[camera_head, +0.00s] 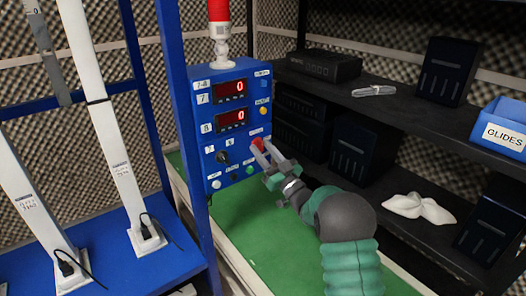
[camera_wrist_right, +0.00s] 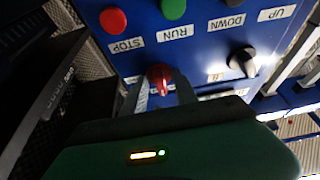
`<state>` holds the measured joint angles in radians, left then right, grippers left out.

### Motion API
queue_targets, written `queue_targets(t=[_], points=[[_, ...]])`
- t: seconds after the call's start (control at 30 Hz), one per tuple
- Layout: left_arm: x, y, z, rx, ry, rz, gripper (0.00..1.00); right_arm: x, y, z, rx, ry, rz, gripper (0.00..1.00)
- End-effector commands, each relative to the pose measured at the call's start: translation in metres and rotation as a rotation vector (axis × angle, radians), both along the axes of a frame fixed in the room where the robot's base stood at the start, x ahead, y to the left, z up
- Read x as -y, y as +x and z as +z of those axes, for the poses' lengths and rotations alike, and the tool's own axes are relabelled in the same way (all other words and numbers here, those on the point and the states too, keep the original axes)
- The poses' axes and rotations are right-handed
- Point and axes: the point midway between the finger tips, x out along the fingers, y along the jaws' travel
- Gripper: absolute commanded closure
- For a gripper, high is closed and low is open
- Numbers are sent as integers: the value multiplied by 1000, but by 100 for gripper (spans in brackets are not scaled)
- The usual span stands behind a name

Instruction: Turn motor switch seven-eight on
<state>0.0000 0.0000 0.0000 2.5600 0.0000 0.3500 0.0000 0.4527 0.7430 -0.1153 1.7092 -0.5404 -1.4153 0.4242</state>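The blue control panel (camera_head: 231,120) has two red number displays, each reading 0, marked 7 and 8. A red rotary switch (camera_head: 257,145) sits on its right side; its small label is unreadable. It also shows in the right wrist view (camera_wrist_right: 160,76). A black rotary switch (camera_head: 222,157) sits to its left, with its white pointer tilted. My right gripper (camera_head: 264,154) is at the red switch. In the wrist view its two fingers (camera_wrist_right: 163,94) stand either side of the red knob, apart, with visible gaps. I cannot tell whether they touch it. My left gripper is out of view.
A red beacon (camera_head: 220,30) stands on top. Dark shelves at right hold black boxes (camera_head: 448,70) and a blue GLIDES bin (camera_head: 500,130). A blue post (camera_head: 180,110) stands left of the panel.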

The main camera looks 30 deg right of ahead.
Motion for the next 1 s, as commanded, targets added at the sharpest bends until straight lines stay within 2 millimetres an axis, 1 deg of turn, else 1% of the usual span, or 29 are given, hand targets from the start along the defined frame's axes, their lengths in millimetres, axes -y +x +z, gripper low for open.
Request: queue_targets(t=[0.13,0.23,0.27,0.37,0.6,0.7,0.83,1.0], points=[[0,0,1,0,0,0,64,1,-2,0,0,0,-1,65],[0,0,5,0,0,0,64,2,-13,-4,-1,2,-2,65],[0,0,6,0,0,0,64,3,-18,-6,-2,2,-3,65],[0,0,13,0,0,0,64,5,-42,-15,-3,3,-3,65],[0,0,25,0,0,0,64,11,-108,-44,-4,6,-4,65],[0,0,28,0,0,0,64,13,-130,-54,-3,4,-4,65],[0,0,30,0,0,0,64,14,-148,-63,-2,2,-1,65],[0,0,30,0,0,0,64,14,-155,-66,0,1,0,65]])
